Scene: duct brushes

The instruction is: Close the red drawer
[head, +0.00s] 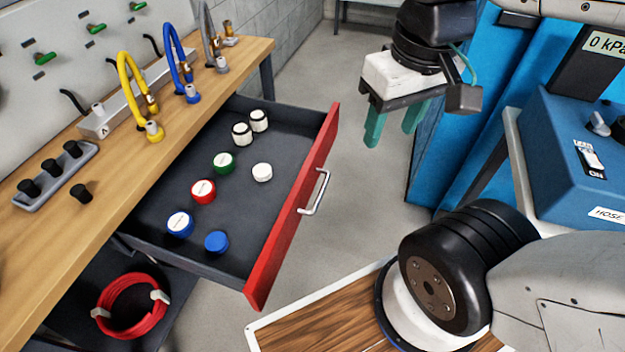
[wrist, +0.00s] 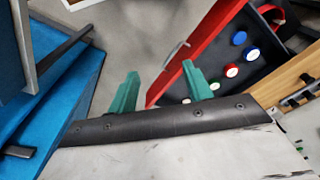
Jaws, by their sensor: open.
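The red drawer (head: 290,215) is pulled out from under the wooden workbench, with a red front and a silver bar handle (head: 316,193). Its dark tray holds blue, red, green and white caps and two black-and-white pieces. The drawer front also shows in the wrist view (wrist: 205,42), with its handle (wrist: 176,54). My gripper (head: 391,128) is open and empty, with green fingers pointing down. It is in the air to the right of the drawer's far end, apart from the handle. The fingers (wrist: 160,92) also show in the wrist view.
The workbench (head: 190,85) carries yellow, blue and grey hoses and a grey rack of black plugs (head: 55,177). A red coil (head: 130,305) lies on a shelf below. A blue machine (head: 565,140) stands right. Grey floor (head: 365,205) is clear beyond the drawer front.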

